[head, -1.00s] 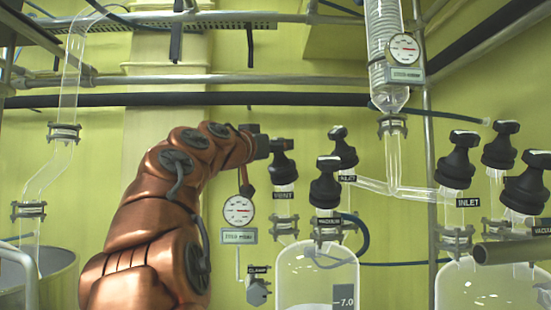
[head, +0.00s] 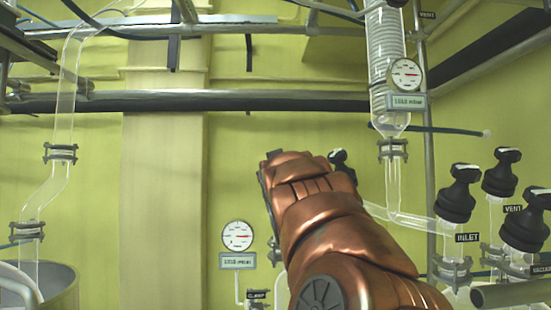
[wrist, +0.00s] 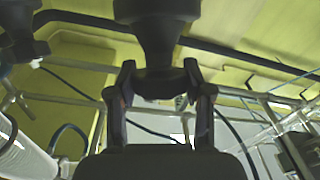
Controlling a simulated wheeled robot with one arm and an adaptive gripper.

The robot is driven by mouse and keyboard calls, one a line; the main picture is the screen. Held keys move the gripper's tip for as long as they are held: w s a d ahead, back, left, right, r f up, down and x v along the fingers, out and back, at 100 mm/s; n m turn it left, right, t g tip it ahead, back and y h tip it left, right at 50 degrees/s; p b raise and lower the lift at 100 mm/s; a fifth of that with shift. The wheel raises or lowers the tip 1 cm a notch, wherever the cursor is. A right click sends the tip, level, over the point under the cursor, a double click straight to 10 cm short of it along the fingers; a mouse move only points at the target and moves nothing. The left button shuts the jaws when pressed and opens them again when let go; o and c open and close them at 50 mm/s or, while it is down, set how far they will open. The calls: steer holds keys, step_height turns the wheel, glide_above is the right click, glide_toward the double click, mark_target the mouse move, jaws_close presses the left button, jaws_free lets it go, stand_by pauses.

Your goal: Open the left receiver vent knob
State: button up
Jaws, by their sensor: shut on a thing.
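In the wrist view my gripper (wrist: 158,80) has its two fingers on either side of the wide end of a dark knob (wrist: 157,32). It is shut on this knob. No label shows there; its place fits the left receiver vent knob, but I cannot confirm that by sight. In the head view my copper arm covers most of the left receiver, its vent label and the gripper itself. Only part of one dark left receiver knob (head: 338,158) shows above the arm.
Right receiver knobs stand at the right, including the inlet knob (head: 457,193). A glass condenser (head: 385,60) hangs above, with a gauge (head: 406,75). Another gauge (head: 237,236) is on the left. In the wrist view another dark knob (wrist: 22,38) is at the upper left.

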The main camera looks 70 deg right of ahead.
steer(key=shift+r+n+t+y+p, duration=0.2)
steer(key=shift+n+t+y+p, duration=0.7)
steer(key=shift+n+y+p, duration=0.15)
steer(key=shift+r+n+t+y+p, duration=0.15)
steer(key=shift+n+t+y+p, duration=0.75)
steer(key=shift+n, duration=0.25)
steer(key=shift+f+n+y+p, duration=0.2)
steer(key=shift+n+y+p, duration=0.1)
steer(key=shift+n, duration=0.1)
steer(key=o, duration=1.2)
steer(key=shift+c, duration=0.2)
steer(key=shift+s+a, duration=0.1)
steer(key=shift+s, duration=0.05)
steer(key=v, duration=0.7)
